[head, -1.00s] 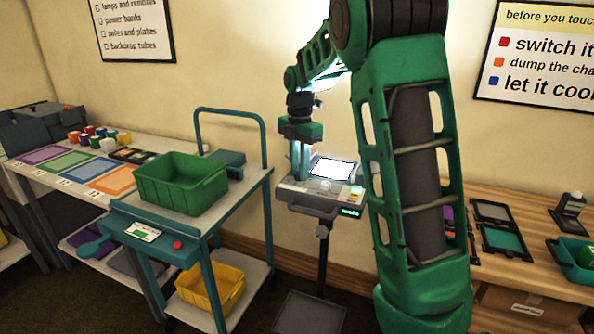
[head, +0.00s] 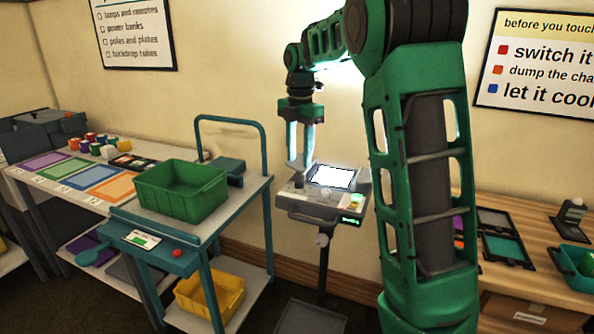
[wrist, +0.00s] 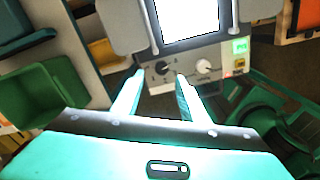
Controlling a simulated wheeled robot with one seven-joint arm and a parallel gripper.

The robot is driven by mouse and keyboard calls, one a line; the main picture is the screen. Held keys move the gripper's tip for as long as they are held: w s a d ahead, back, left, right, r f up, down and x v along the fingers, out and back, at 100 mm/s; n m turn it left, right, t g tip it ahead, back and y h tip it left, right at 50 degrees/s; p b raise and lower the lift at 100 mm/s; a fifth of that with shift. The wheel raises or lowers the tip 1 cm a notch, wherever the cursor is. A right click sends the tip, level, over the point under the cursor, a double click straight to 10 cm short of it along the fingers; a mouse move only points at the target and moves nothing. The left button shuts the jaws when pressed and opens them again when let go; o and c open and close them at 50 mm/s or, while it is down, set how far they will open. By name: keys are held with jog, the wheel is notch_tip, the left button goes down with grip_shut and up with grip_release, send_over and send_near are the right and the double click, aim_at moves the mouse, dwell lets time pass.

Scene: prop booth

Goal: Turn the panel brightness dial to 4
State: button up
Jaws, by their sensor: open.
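The panel is a grey control box (head: 310,205) on a stand, with a bright white screen (head: 333,176). In the wrist view, its front (wrist: 184,74) carries a dark dial (wrist: 162,68) with marks around it and a pale knob (wrist: 203,66) to the right. The lettering and the dial's setting are too small to read. My gripper (head: 301,165) is open, upright above the left part of the panel. In the wrist view its fingertips (wrist: 160,75) appear on either side of the dark dial, apart from it. The dial is not clear in the head view.
A green display (wrist: 239,46) and small buttons sit at the panel's right. A teal cart (head: 235,195) with a green bin (head: 180,190) stands to the left. A wooden bench (head: 535,270) with trays is at the right.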

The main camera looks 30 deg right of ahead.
jog(key=shift+r, duration=1.85)
jog(key=s+f+m, duration=0.4)
jog(key=s+m, duration=0.5)
jog(key=s, duration=0.3)
jog(key=s+f+m, duration=0.5)
jog(key=s+m, duration=0.4)
jog(key=s, duration=0.3)
jog(key=s+f+m, duration=0.5)
jog(key=s+m, duration=0.4)
jog(key=s, duration=0.4)
jog(key=shift+d, duration=0.25)
jog(key=shift+s+f, duration=0.1)
